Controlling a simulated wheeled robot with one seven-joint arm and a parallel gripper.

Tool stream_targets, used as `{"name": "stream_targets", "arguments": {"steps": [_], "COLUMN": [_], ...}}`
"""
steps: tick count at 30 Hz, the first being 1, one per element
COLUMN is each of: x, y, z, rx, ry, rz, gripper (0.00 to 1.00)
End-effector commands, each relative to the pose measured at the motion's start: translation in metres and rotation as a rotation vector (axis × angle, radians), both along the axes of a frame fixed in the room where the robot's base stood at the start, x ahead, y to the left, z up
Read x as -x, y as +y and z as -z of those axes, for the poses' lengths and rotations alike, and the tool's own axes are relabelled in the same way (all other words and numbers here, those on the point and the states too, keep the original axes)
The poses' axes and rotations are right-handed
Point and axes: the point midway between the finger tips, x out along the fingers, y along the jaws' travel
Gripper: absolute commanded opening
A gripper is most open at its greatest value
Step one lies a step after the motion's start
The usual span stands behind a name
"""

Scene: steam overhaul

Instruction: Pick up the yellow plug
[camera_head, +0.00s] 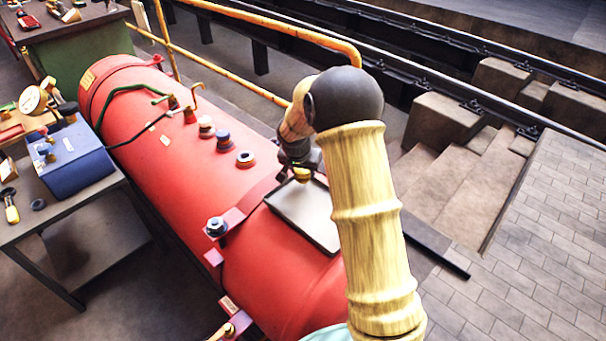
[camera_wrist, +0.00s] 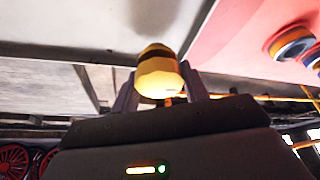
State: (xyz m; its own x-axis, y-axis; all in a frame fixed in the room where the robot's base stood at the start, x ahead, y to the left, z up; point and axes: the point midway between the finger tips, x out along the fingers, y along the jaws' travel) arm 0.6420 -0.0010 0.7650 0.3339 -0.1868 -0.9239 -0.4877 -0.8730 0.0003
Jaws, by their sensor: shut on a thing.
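The yellow plug (camera_wrist: 158,78) has a dark band around it. In the wrist view it sits between the two fingers of my gripper (camera_wrist: 160,88), which is shut on it. In the head view the plug (camera_head: 302,173) is a small yellow spot below my gripper (camera_head: 300,168), over the grey plate on the red boiler. I cannot tell whether the plug touches the plate. My arm hides part of the plate's right side.
The grey plate (camera_head: 305,213) lies on top of the red boiler (camera_head: 150,110). Several fittings, including a blue-topped one (camera_head: 223,140), stand up from the boiler. A workbench with a blue box (camera_head: 70,158) is at left. A yellow rail (camera_head: 230,70) runs behind the boiler.

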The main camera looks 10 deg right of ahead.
Motion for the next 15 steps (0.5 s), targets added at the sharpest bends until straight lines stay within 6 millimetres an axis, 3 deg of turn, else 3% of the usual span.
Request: {"name": "stream_targets", "arguments": {"steps": [3,9,15], "x": [-0.001,-0.001,0.000], "y": [0.000,0.000,0.000], "z": [-0.028,-0.065,-0.078], "rx": [-0.001,-0.001,0.000], "ry": [-0.006,-0.004,0.000], "rz": [0.002,0.002,0.001], "gripper": [0.18,0.18,0.18]}}
